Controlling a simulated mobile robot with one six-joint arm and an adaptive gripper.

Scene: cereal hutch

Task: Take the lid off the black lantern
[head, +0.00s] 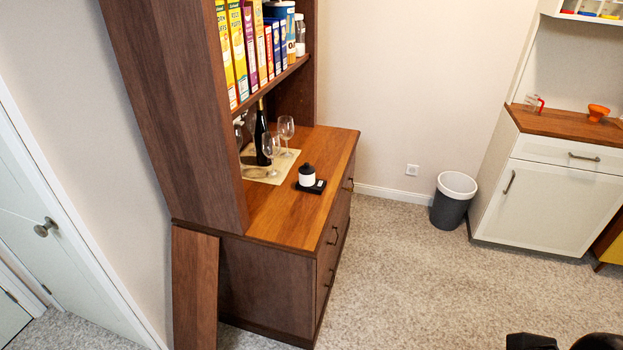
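A small lantern (307,178) stands upright on the wooden counter of the hutch. It has a white body and a black lid (307,168) with a small knob. The lid sits on top of the body. The lantern rests on a flat black base or tray (317,187) with a small pale patch at its front right. Dark rounded parts at the bottom right edge look like parts of my arm. No gripper fingers show, and nothing of mine is near the lantern.
A dark bottle (262,135) and several stemmed glasses (286,130) stand on a beige mat (252,172) behind and left of the lantern. Cereal boxes (238,50) line the shelf above. The counter right of the lantern (335,150) is bare. A grey bin (452,203) stands on the open carpet.

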